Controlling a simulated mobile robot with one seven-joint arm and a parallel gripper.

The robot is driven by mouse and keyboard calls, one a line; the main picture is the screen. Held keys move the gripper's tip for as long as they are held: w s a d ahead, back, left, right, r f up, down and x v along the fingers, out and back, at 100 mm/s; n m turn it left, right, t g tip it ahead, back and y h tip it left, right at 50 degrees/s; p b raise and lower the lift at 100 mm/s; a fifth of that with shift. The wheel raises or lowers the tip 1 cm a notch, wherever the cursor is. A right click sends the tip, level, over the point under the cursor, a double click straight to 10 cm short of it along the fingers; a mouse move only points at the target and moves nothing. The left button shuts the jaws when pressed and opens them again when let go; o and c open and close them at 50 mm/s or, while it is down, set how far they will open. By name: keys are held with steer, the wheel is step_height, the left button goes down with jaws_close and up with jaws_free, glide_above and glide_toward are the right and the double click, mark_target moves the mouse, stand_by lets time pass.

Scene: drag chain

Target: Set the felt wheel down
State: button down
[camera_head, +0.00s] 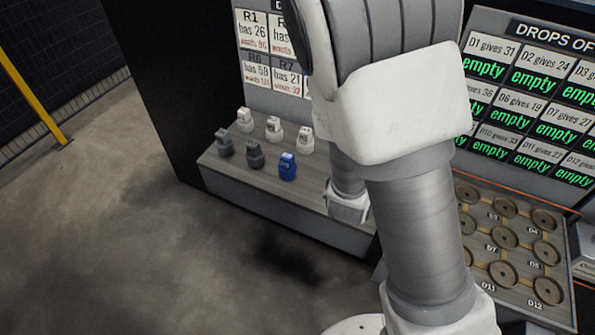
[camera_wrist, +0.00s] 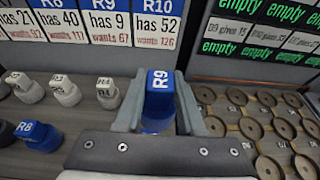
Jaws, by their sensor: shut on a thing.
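My gripper (camera_wrist: 158,112) shows in the wrist view, its two grey fingers shut on a blue piece (camera_wrist: 158,105) marked R9. The piece is upright between the fingers, and the palm edge hides its lower part. I cannot tell whether its base touches the shelf. Nothing in view is plainly marked as a felt wheel. In the head view my arm hides the gripper and the blue R9 piece.
A blue R8 piece (camera_wrist: 38,135) and several white and grey pieces stand on the wooden shelf (camera_head: 232,163), left of my gripper. A tray (camera_head: 520,238) of round brown places with centre holes lies to the right. Label boards stand behind.

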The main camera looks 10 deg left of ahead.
steer(key=shift+a+f+b, duration=0.2)
steer(key=shift+f+b, duration=0.1)
steer(key=shift+f, duration=0.1)
glide_above(323, 189)
step_height(323, 189, down, 7)
steer(key=shift+w+f+b, duration=0.1)
steer(key=shift+f+b, duration=0.4)
steer(key=shift+f, duration=1.35)
steer(key=shift+f, duration=0.15)
steer(key=c, duration=0.5)
jaws_free()
